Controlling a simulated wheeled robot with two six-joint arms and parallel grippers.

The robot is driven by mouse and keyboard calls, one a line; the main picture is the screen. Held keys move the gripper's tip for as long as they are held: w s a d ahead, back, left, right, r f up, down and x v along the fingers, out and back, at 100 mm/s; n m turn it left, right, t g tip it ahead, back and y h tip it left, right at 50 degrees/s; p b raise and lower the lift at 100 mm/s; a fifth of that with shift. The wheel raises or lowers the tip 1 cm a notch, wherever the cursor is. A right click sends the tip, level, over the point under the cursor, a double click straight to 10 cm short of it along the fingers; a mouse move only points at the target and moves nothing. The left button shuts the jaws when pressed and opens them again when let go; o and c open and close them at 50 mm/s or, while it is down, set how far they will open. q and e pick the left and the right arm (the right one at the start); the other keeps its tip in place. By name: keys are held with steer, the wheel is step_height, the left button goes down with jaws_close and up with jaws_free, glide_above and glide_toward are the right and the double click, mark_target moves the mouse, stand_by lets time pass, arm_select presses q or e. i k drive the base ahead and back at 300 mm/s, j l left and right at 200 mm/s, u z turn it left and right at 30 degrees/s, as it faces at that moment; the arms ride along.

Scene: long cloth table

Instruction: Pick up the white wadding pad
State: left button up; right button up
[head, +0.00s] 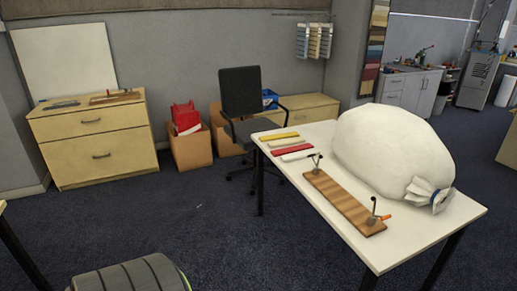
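A large white rounded bundle (390,148), which looks like the wadding pad, lies on the right part of the white table (395,250). Its front right end is gathered into a tied tuft (428,193) with a bluish band. Nothing is holding it. Neither of my grippers shows in the head view.
A striped wooden board (342,202) with small upright metal fittings lies along the table's front edge. Several coloured strips (292,149) lie at the table's left end. An office chair (240,100) stands behind the table. A grey ribbed object (130,275) is at the bottom left. Carpet between is clear.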

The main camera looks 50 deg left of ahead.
mark_target(290, 157)
steer(key=u, duration=1.45)
